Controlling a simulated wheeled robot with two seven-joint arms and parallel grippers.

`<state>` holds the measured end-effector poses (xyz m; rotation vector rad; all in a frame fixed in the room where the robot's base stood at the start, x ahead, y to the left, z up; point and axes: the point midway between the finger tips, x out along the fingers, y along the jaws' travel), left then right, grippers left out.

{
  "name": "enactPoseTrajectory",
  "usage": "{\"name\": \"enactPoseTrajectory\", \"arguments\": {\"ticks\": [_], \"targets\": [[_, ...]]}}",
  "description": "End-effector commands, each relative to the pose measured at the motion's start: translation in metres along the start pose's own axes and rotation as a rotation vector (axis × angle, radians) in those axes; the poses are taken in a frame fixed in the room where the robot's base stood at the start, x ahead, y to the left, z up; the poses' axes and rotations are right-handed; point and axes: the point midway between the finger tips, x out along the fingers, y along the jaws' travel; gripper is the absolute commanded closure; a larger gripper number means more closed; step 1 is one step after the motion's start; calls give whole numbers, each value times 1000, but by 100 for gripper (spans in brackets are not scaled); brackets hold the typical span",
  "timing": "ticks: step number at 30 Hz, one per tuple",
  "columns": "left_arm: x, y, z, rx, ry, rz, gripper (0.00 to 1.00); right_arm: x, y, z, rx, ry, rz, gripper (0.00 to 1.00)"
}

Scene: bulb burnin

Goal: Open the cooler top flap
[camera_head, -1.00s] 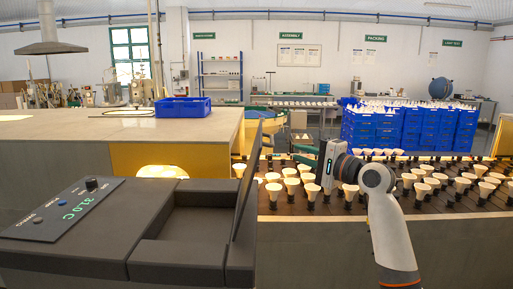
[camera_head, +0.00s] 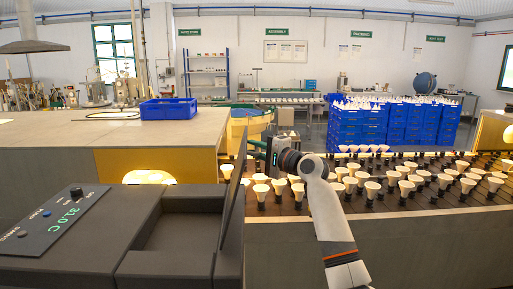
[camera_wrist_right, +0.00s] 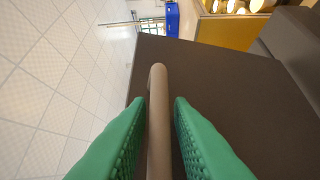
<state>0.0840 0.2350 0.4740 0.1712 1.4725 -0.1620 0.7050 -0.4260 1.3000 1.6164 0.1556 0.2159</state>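The cooler (camera_head: 90,245) is a dark grey box at the lower left of the head view, with a green display reading 31.0 C. Its dark flap (camera_head: 232,190) stands steeply tilted along the right side of a shallow recess (camera_head: 185,233) in the top. My right gripper (camera_head: 268,158) is just right of the flap; its fingertips are hidden there. In the right wrist view, its green fingers (camera_wrist_right: 160,105) lie on both sides of a tan bar (camera_wrist_right: 158,125) against the dark panel (camera_wrist_right: 235,100). Whether they press on it is unclear. My left gripper is out of view.
A conveyor (camera_head: 300,205) with several white bulbs runs behind and below my right arm. A counter (camera_head: 60,130) with a blue crate (camera_head: 168,109) stands behind the cooler. Stacked blue crates (camera_head: 390,128) stand farther back.

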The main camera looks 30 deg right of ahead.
Motion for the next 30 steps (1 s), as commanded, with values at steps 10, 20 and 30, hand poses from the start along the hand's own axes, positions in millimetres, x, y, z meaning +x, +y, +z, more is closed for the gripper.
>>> {"name": "enactPoseTrajectory", "arguments": {"ticks": [10,20,30], "targets": [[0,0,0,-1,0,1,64,0,0,0,0,0,0,100],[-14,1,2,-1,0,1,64,5,7,-6,-21,1,-22,100],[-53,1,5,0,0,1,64,36,15,-37,-80,3,-84,100]]}}
